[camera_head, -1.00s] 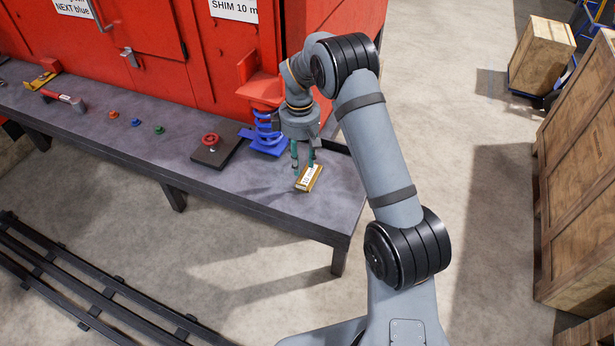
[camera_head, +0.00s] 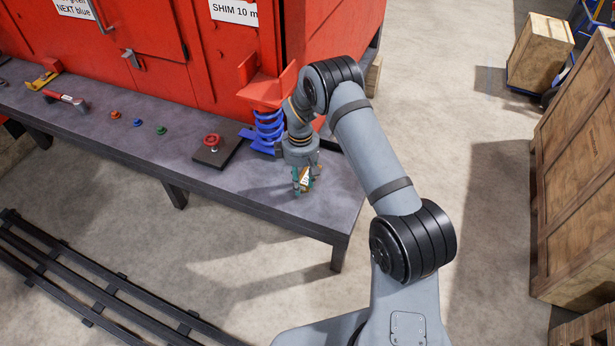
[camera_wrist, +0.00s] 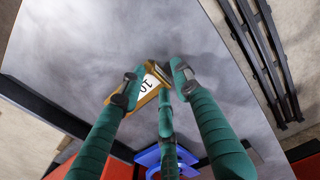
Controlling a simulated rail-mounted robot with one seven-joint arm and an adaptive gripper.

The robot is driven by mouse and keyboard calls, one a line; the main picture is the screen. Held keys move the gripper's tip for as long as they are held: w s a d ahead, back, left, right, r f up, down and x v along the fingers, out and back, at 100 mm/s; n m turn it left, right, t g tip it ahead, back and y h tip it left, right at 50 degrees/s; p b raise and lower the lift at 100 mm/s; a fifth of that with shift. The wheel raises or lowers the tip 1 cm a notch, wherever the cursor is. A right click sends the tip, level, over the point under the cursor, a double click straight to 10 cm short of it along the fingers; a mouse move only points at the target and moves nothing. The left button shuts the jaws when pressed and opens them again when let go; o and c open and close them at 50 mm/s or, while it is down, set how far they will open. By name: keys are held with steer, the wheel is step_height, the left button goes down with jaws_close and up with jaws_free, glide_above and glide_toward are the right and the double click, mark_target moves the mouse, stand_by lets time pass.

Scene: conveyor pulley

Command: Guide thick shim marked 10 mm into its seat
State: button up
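The thick shim (camera_head: 305,179) is a small yellow-brown block with a white label. It is at the right end of the grey bench, among the fingers of my gripper (camera_head: 303,184). In the wrist view the shim (camera_wrist: 148,88) shows part of its "10" label. The green fingers of my gripper (camera_wrist: 157,82) stand on both sides of it, and one more finger is near its lower right edge. I cannot tell whether the fingers press on it or whether it is lifted. The blue spring-like stand (camera_head: 266,132) is under a red bracket (camera_head: 268,90). I cannot make out the shim's seat.
The grey bench (camera_head: 90,140) runs along a red housing (camera_head: 180,50) with a "SHIM 10 m" sign (camera_head: 234,10). A red knob on a dark plate (camera_head: 213,150) and several small coloured pieces stand left of the blue stand. The bench's front right corner is bare.

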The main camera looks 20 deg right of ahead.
steer(key=shift+c, duration=1.1)
jaws_close()
